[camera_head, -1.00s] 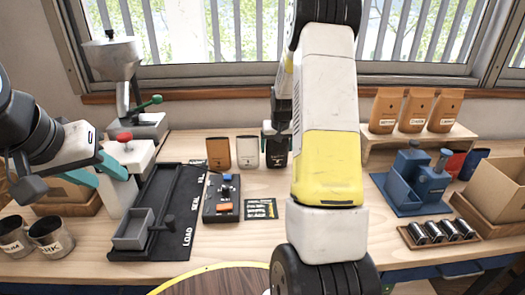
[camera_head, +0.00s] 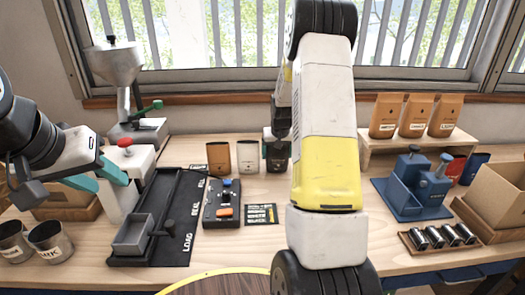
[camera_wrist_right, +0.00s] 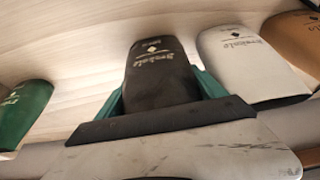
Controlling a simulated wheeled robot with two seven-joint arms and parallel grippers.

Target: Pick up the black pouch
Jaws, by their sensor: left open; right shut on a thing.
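The black pouch (camera_head: 277,164) stands at the back of the bench, right of the white pouch, partly hidden by my right gripper in the head view. In the right wrist view the black pouch (camera_wrist_right: 160,70) is upright between the teal fingers. My right gripper (camera_head: 276,141) is shut on it, with a finger along each side. Its base looks level with the neighbouring pouches; whether it touches the bench is unclear. My left gripper (camera_head: 108,178) is open and empty over the left of the bench, near the white sealer body.
A white pouch (camera_head: 247,157) and a brown pouch (camera_head: 219,158) stand close by on one side. A green pouch (camera_wrist_right: 24,112) stands on the other side in the wrist view. A control box (camera_head: 222,205) and a dark card (camera_head: 261,213) lie in front.

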